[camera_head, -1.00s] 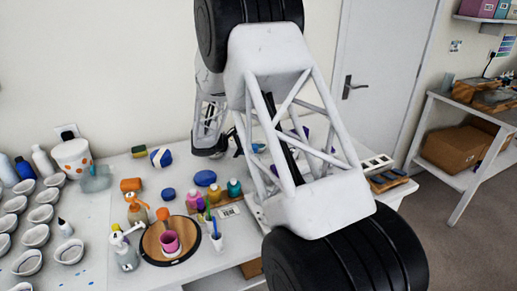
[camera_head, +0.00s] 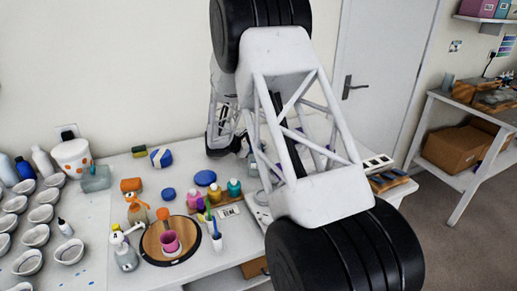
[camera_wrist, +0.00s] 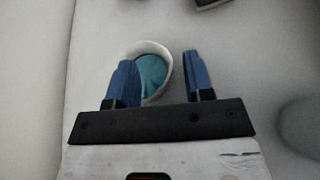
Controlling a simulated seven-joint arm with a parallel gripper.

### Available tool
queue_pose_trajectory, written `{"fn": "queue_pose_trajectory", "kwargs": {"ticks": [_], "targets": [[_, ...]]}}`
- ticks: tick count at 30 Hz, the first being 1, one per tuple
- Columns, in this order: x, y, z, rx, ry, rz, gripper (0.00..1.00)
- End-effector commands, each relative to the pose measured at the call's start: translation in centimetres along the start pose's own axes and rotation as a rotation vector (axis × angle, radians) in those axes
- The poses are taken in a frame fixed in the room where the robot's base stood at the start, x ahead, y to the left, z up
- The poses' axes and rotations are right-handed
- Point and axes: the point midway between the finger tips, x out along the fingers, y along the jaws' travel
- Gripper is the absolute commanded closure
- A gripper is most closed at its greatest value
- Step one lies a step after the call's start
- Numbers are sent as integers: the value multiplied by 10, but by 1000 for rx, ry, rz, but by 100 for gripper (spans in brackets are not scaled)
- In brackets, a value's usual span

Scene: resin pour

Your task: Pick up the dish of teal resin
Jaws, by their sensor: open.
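The dish of teal resin (camera_wrist: 153,72) is a small white cup with teal resin inside, in the upper middle of the wrist view. My gripper (camera_wrist: 160,68) is open, with its two blue fingers apart. The left finger overlaps the dish's left side in the picture, and the right finger is clear of it with a gap. I cannot tell whether the left finger touches the dish or how high the gripper is above it. In the head view my arm covers that part of the table, and I cannot make out the dish or the fingers there.
On the white table (camera_head: 120,215) stand several white cups at left, a round wooden board (camera_head: 155,240) with a pink cup (camera_head: 170,242), and small colored bottles (camera_head: 215,190). A dark object (camera_wrist: 210,3) shows at the wrist view's top edge.

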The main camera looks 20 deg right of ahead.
Motion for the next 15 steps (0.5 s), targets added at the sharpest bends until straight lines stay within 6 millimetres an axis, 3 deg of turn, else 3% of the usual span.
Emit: {"fn": "queue_pose_trajectory", "kwargs": {"ticks": [4, 15], "targets": [[8, 0, 0, 0, -1, 0, 52], [9, 0, 0, 0, 0, 0, 52]]}}
